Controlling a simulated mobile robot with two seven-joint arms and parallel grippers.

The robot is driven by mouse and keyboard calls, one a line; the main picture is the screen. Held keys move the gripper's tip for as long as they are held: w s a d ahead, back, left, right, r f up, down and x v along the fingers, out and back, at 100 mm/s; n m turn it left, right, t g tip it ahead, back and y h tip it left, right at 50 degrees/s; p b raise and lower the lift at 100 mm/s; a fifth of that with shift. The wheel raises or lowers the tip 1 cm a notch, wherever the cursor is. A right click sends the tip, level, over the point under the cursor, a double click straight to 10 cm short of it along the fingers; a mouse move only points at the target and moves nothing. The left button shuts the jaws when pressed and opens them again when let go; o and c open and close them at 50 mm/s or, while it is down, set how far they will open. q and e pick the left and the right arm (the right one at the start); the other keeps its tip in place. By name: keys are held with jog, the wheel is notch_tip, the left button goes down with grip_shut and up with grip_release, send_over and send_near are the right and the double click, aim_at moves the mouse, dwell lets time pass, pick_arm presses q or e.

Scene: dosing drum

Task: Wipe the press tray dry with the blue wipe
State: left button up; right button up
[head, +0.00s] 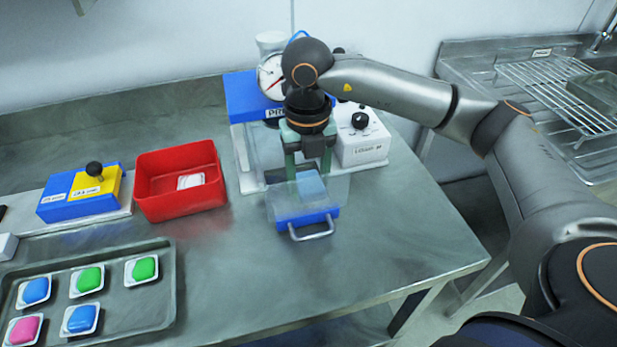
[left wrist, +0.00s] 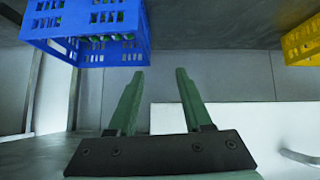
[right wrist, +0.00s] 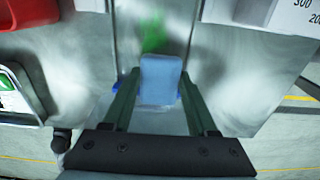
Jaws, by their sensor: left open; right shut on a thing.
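The press tray (head: 306,219) is pulled out at the front of the press, with a blue front and a metal handle. My right gripper (head: 308,172) points down over the tray and is shut on the blue wipe (head: 312,187). The wipe also shows between the green fingers in the right wrist view (right wrist: 160,82). A blurred green patch (right wrist: 153,34) lies beyond the wipe there. I cannot tell whether the wipe touches the tray floor. My left gripper (left wrist: 154,74) is open and empty, away from the bench work; it is outside the head view.
The press (head: 245,98) with a dial gauge stands behind the tray. A red bin (head: 152,205), a blue-and-yellow block (head: 80,193) and a metal tray (head: 150,300) of coloured pieces stand left. A blue crate (left wrist: 85,28) and yellow crate (left wrist: 301,40) are near my left gripper.

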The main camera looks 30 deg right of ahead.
aim_at(305, 175)
jog(key=r+p, duration=0.1)
jog(key=r, duration=0.1)
jog(key=r+p, duration=0.1)
jog(key=r, duration=0.1)
jog(key=w+r+p, duration=0.1)
jog(key=shift+r, duration=0.4)
notch_tip(305, 175, up, 2)
jog(key=shift+w+r+p, duration=0.15)
jog(key=shift+r+p, duration=0.1)
jog(key=shift+p, duration=0.85)
pick_arm(q)
notch_tip(305, 175, up, 7)
jog(key=s+a+p, duration=0.1)
jog(key=p, duration=0.1)
jog(key=shift+a+p, duration=0.3)
jog(key=shift+a, duration=0.05)
pick_arm(e)
jog(key=r, duration=0.3)
jog(key=shift+w+d+r, duration=0.1)
jog(key=shift+w+r, duration=0.1)
jog(key=shift+r, duration=0.15)
pick_arm(q)
jog(key=shift+f, duration=0.1)
